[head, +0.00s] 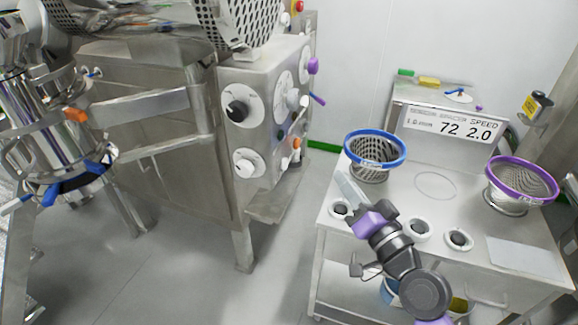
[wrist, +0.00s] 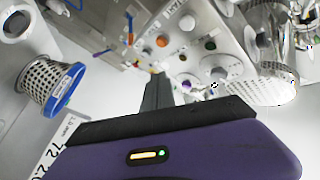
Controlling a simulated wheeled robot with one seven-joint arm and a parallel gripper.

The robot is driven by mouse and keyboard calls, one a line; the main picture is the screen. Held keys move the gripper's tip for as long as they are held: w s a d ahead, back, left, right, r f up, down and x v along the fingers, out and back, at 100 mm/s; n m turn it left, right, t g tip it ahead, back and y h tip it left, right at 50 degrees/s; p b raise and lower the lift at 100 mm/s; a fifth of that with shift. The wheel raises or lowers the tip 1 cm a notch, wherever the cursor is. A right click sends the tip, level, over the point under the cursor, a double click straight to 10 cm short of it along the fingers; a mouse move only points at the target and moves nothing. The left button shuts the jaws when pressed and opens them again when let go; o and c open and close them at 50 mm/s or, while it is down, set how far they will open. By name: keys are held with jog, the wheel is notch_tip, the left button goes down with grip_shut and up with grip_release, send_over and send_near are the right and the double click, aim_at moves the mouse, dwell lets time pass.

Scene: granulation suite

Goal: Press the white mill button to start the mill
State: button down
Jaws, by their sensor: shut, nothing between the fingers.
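A steel control panel (head: 262,75) stands on the machine left of my gripper (head: 345,180). It carries several round controls, among them a white knob on a white disc (head: 245,163) low on its near face and a white control (head: 293,98) on its side face. In the wrist view a white round control (wrist: 187,22) sits beside an orange one (wrist: 162,40). I cannot tell which white control is the mill button. My gripper is shut and empty over the left end of the steel table, apart from the panel. Its dark fingers (wrist: 157,92) point toward the panel in the wrist view.
The steel table (head: 390,200) holds a blue-rimmed basket (head: 375,150) close behind my gripper and a purple-rimmed basket (head: 520,182) to the right. A sign reading 72 and 2.0 (head: 453,126) stands at its back. Grey floor (head: 285,255) lies free between machine and table.

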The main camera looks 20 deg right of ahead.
aim_at(284, 164)
jog(key=w+a+p, duration=0.4)
jog(key=w+a, duration=0.1)
jog(key=a, duration=0.2)
jog(key=shift+p, duration=0.35)
jog(key=shift+w+a, duration=0.15)
dwell(2.0)
jog(key=shift+w+a, duration=0.2)
jog(key=shift+a, duration=0.1)
